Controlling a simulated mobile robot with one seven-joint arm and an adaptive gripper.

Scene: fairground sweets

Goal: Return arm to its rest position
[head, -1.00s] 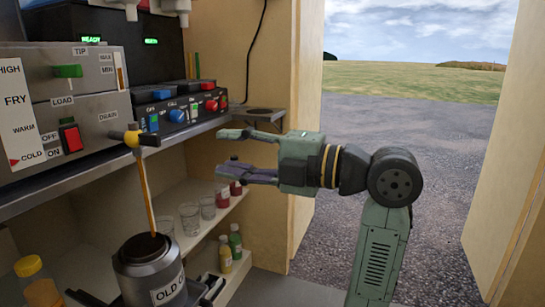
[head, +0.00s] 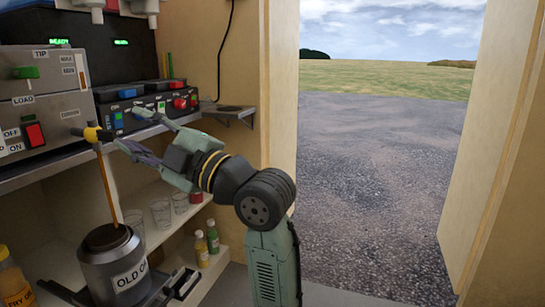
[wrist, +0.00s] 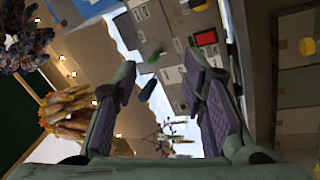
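My gripper (head: 136,132) is raised in front of the counter, at the end of my bent green arm. Its two fingers are spread apart in the head view, pointing left towards the machines. In the wrist view the gripper (wrist: 165,105) is also open, with nothing between its purple-padded fingers. The fryer panel with its red switch (wrist: 206,38) shows beyond the fingers there, and its red switch also shows in the head view (head: 34,134).
Glasses (head: 160,213) and bottles (head: 213,237) stand on shelves. An open doorway (head: 370,160) leads to gravel on the right.

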